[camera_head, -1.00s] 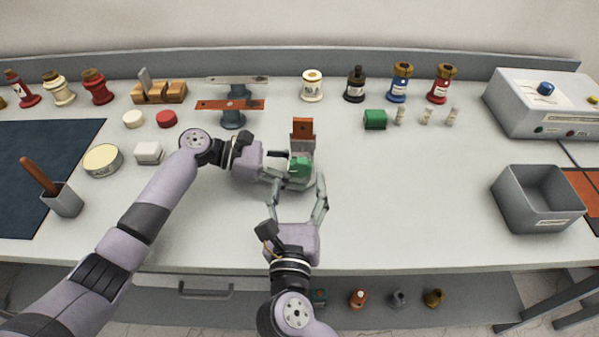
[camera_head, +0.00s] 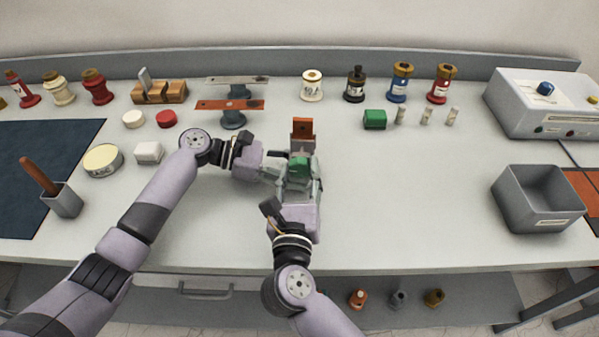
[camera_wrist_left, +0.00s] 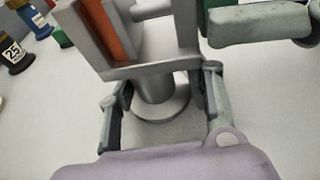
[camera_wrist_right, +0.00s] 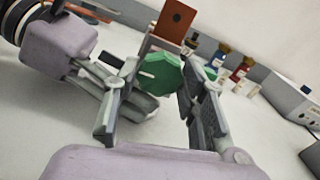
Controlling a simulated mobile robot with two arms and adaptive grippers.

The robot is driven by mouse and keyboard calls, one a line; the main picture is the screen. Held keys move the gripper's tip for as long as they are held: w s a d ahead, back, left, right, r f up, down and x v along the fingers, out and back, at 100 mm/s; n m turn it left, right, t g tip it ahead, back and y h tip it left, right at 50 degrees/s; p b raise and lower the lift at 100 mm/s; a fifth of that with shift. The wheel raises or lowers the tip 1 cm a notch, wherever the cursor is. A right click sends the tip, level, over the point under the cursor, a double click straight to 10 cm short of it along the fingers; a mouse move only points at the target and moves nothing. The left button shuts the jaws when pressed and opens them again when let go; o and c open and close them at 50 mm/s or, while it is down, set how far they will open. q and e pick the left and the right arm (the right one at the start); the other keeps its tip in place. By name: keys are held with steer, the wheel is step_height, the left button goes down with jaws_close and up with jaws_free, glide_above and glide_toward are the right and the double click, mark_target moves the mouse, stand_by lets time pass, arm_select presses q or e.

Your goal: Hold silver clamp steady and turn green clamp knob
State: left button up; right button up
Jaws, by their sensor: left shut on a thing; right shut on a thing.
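The silver clamp (camera_wrist_left: 125,70) stands upright on the table, with a flat copper-orange plate (camera_head: 302,128) rising from it. Its green knob (camera_head: 300,167) faces the front of the table; it also shows in the right wrist view (camera_wrist_right: 160,74). My left gripper (camera_head: 277,176) comes in low from the left and is shut on the clamp's round post, one finger on each side in the left wrist view. My right gripper (camera_head: 303,182) comes from the front and is shut on the knob, with a finger on each side. In the head view the fingers partly hide the clamp's lower part.
Two post-mounted bars (camera_head: 230,105) stand behind my left arm. A grey bin (camera_head: 538,200) stands at right. The table between clamp and bin is clear.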

steer(key=c, duration=0.6)
steer(key=shift+o, duration=0.2)
steer(key=shift+n, duration=2.9)
steer(key=o, duration=1.2)
